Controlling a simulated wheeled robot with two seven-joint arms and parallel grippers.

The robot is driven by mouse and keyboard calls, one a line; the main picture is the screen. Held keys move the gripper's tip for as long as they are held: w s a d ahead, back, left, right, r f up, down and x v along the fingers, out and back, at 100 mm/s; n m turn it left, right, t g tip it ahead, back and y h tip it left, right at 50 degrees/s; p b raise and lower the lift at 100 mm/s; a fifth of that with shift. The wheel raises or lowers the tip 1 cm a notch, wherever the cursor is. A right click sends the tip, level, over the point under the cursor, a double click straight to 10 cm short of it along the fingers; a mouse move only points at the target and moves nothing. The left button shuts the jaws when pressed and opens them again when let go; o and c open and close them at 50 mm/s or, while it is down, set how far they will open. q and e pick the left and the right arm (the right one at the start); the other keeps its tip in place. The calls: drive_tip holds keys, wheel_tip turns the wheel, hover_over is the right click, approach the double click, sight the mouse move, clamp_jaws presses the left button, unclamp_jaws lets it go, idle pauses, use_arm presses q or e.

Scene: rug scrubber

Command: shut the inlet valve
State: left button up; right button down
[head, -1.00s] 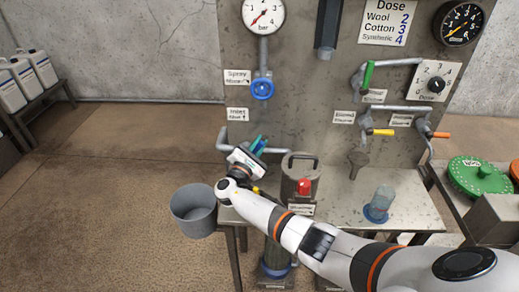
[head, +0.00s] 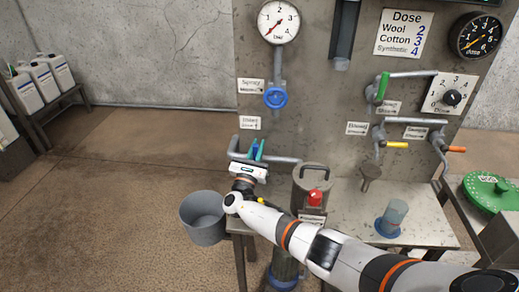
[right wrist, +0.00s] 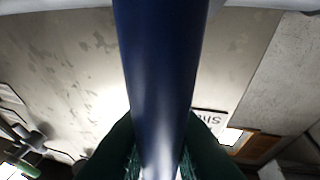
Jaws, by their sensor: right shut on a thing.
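The inlet valve's blue lever (head: 254,149) sits on the grey inlet pipe (head: 281,159), below the small inlet label (head: 250,122) on the panel. My right gripper (head: 256,150) is shut on this lever, with its teal fingers on either side. In the right wrist view the lever is a long dark blue bar (right wrist: 160,60) between the dark green fingertips (right wrist: 160,150). The valve body is mostly hidden by my gripper, so the exact lever angle is hard to tell. My left gripper is not in view.
A grey bucket (head: 205,220) hangs or stands left of my forearm. A metal canister with a red knob (head: 315,197) stands close right of it. A blue round valve wheel (head: 275,98) is above. Green, yellow and orange levers are farther right.

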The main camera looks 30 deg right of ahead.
drive_tip(key=shift+w+r, duration=0.15)
drive_tip(key=shift+r, duration=0.15)
drive_tip(key=c, duration=1.6)
unclamp_jaws()
drive_tip(key=shift+c, duration=0.2)
drive_tip(key=shift+o, duration=1.3)
drive_tip(key=shift+f, duration=0.2)
drive_tip(key=v, duration=1.2)
drive_tip(key=shift+b, duration=0.3)
drive_tip(key=shift+f, duration=0.15)
drive_tip(key=v, duration=0.8)
drive_tip(key=shift+s+a+f, duration=0.2)
drive_tip(key=shift+s+a, duration=0.05)
drive_tip(key=shift+s, duration=0.05)
